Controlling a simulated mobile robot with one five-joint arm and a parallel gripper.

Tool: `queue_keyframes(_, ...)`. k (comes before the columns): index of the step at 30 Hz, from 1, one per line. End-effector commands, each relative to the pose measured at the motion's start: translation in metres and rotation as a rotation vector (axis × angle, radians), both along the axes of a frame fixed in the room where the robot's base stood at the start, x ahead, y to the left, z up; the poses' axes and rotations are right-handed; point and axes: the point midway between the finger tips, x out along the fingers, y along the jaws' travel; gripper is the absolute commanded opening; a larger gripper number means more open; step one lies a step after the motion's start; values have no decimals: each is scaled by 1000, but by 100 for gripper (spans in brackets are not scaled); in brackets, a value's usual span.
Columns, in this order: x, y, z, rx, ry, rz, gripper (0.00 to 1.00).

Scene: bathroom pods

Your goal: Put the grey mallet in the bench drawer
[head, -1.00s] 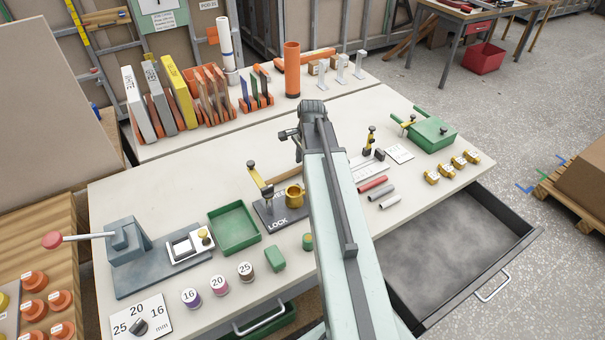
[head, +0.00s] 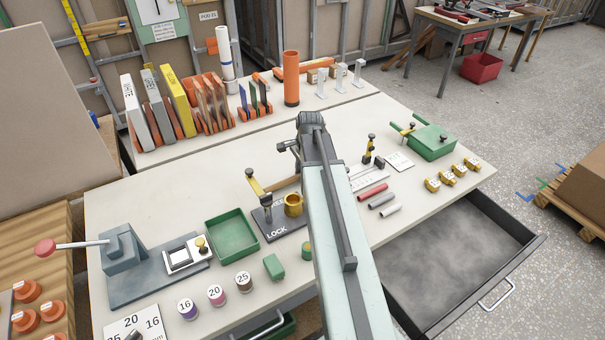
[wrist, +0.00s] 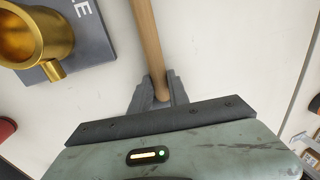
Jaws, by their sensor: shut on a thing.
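My gripper (wrist: 155,92) is shut on the wooden handle of the mallet (wrist: 146,40) in the wrist view. The handle runs up out of the top of that picture, so the grey head is not in it. In the head view a short piece of tan handle (head: 284,184) shows left of my arm, above the bench; my arm hides the fingertips and I cannot make out the mallet head. The bench drawer (head: 455,255) is pulled open at the right, dark inside and empty where it shows.
A green tray (head: 232,236) is on the left.

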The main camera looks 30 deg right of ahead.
Motion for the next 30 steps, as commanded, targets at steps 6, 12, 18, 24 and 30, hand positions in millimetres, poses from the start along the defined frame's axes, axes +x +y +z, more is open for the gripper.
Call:
queue_keyframes(6,0,0,26,0,0,1,0)
queue_keyframes(12,0,1,72,0,0,1,0)
queue_keyframes(18,0,1,129,0,0,1,0)
queue_keyframes(24,1,1,170,0,0,1,0)
queue_keyframes(30,1,1,179,0,0,2,0)
